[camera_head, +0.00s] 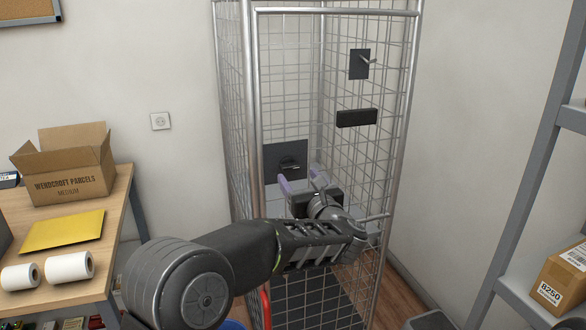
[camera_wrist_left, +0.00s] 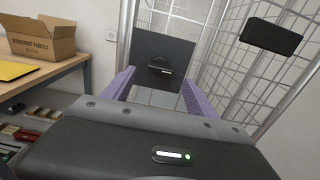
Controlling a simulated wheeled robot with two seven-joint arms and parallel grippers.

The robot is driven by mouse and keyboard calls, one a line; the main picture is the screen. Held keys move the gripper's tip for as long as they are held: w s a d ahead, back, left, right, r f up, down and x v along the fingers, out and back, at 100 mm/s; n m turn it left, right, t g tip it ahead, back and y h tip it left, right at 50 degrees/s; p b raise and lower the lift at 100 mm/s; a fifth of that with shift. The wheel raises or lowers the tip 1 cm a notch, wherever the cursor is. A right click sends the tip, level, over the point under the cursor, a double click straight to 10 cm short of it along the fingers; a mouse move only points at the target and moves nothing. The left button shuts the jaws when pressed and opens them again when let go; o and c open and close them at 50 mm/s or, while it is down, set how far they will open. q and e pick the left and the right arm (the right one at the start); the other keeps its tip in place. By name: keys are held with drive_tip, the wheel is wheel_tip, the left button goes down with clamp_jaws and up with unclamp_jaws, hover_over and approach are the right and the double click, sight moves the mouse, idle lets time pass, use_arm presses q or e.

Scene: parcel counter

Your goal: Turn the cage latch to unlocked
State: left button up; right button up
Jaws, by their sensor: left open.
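The wire cage (camera_head: 250,100) stands in the middle of the head view. A dark square plate (camera_head: 272,152) on it carries a small dark latch handle (camera_head: 292,166). In the left wrist view the plate (camera_wrist_left: 181,47) is straight ahead, and the handle (camera_wrist_left: 160,67) looks roughly horizontal. My left gripper (camera_head: 298,179) has purple fingers, open and empty, pointing at the plate. In the wrist view the handle appears between and beyond the fingertips (camera_wrist_left: 157,80), apparently without contact. My right gripper is not in view.
The cage side has a dark block (camera_head: 357,118) and a smaller plate with a lever (camera_head: 359,64). At left, a table (camera_head: 120,205) holds an open carton (camera_head: 68,180), a yellow envelope (camera_head: 62,231) and white rolls (camera_head: 69,267). A grey shelf (camera_head: 510,220) with a box stands right.

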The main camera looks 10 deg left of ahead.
sight(291, 168)
use_arm(q)
drive_tip(key=p+x, duration=0.1)
drive_tip(key=x, duration=0.3)
drive_tip(key=shift+r, duration=0.1)
drive_tip(key=shift+w+a+p, duration=0.35)
drive_tip(key=shift+w+a, duration=0.05)
drive_tip(key=shift+w, duration=0.2)
drive_tip(key=c, duration=1.4)
